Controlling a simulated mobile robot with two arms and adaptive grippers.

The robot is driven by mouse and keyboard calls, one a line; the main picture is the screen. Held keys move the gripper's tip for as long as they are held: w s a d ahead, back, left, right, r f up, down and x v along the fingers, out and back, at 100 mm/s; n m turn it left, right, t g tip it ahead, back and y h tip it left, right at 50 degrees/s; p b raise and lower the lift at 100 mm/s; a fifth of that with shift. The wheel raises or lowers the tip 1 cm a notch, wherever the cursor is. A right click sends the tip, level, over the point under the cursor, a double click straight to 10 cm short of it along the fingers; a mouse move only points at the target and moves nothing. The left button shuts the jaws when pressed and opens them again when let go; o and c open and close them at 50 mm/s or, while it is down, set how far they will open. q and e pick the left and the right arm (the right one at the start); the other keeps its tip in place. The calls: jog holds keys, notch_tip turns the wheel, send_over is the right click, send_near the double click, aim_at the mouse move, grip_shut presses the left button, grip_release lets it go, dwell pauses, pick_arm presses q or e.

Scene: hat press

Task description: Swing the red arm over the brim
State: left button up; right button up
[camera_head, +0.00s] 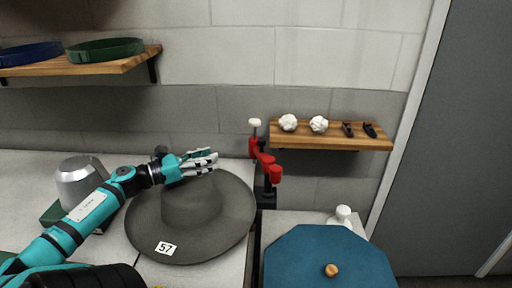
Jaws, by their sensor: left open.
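The red arm (264,161) is part of a dark stand at the right edge of the white counter. A white knob (255,122) stands at its far end. A grey hat (180,232) with a wide brim and a tag reading 57 lies on the counter, left of the red arm. The red arm sits beside the brim at its right, not over it. My left gripper (208,160) is open above the far part of the hat, its fingers pointing right toward the red arm, apart from it. It hides part of the crown. My right gripper is not in view.
A wooden shelf (352,143) on the wall holds two white lumps and two small dark items. Another shelf (130,64) holds blue and green bands. A metal form (82,180) stands left of the hat. A blue octagonal top (310,262) with a wooden knob is at front right.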

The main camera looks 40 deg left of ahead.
aim_at(259, 141)
pick_arm(q)
jog(key=shift+w+a+f, duration=0.2)
jog(key=shift+a+f, duration=0.05)
jog(key=shift+f, duration=0.05)
jog(key=shift+w, duration=0.35)
jog(key=shift+d+p+x, duration=0.1)
jog(key=shift+p+x, duration=0.3)
jog(key=shift+x, duration=3.7)
jog(key=shift+d+p+x, duration=0.15)
jog(key=shift+p+x, duration=0.2)
jog(key=shift+x, duration=3.8)
jog(key=shift+s, duration=0.1)
jog(key=shift+a+r, duration=0.1)
grip_shut()
